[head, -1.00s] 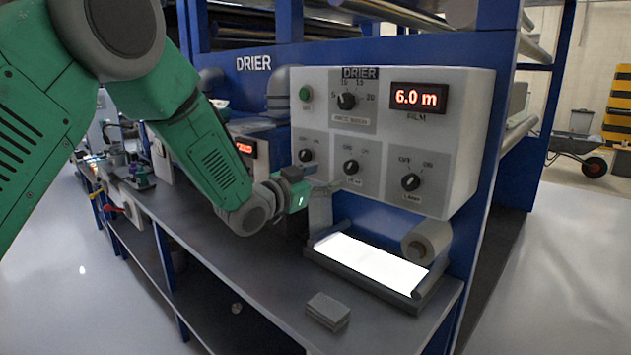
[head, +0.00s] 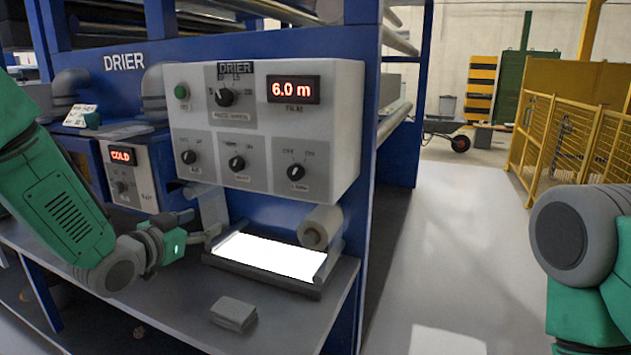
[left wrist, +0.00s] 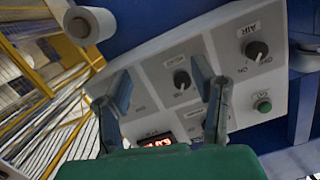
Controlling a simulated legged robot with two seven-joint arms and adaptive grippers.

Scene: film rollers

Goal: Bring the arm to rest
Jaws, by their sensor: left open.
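My left gripper (head: 205,236) is open and empty in the head view. It hangs just below the grey drier control panel (head: 345,140), left of the lit white film tray (head: 318,292). In the left wrist view the two fingers of my left gripper (left wrist: 162,80) stand wide apart, with the panel (left wrist: 150,72) and its knobs beyond them. My right arm (head: 575,240) shows only in part at the right edge of the head view; its gripper is out of view.
A grey block (head: 234,313) lies on the bench (head: 180,300) in front of the tray. A film roll (head: 320,228) sits under the panel. A smaller box reading COLD (head: 123,157) stands to the left. Open floor (head: 450,240) and a yellow fence (head: 575,130) are to the right.

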